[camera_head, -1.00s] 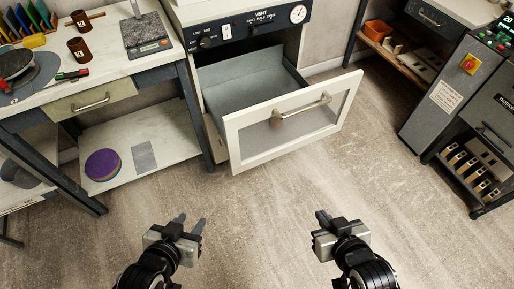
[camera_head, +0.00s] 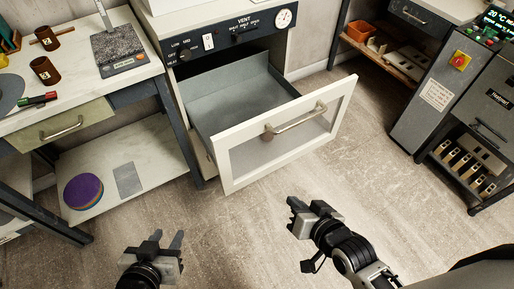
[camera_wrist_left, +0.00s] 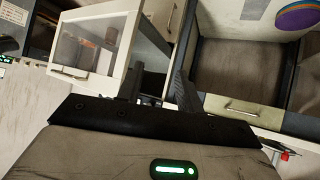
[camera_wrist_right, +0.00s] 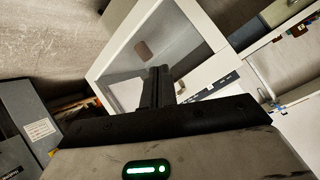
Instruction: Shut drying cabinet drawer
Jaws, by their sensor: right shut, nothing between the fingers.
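The drying cabinet (camera_head: 225,35) has a dark control panel at the top middle of the head view. Its drawer (camera_head: 235,100) is pulled out and looks empty inside. The drawer front (camera_head: 228,178) is a white frame with a clear pane and a metal bar handle (camera_head: 300,119). The front also shows in the left wrist view (camera_wrist_left: 75,17) and right wrist view (camera_wrist_right: 115,50). My right gripper (camera_head: 294,212) is shut and empty, below the drawer front in the picture and apart from it. My left gripper (camera_head: 166,241) is open and empty, further left and lower.
A workbench (camera_head: 135,75) with mugs, a scale and a closed drawer stands left; its lower shelf (camera_head: 140,150) holds purple discs (camera_head: 83,190). A grey machine (camera_head: 435,100) stands right. The floor (camera_head: 240,235) before the drawer is clear.

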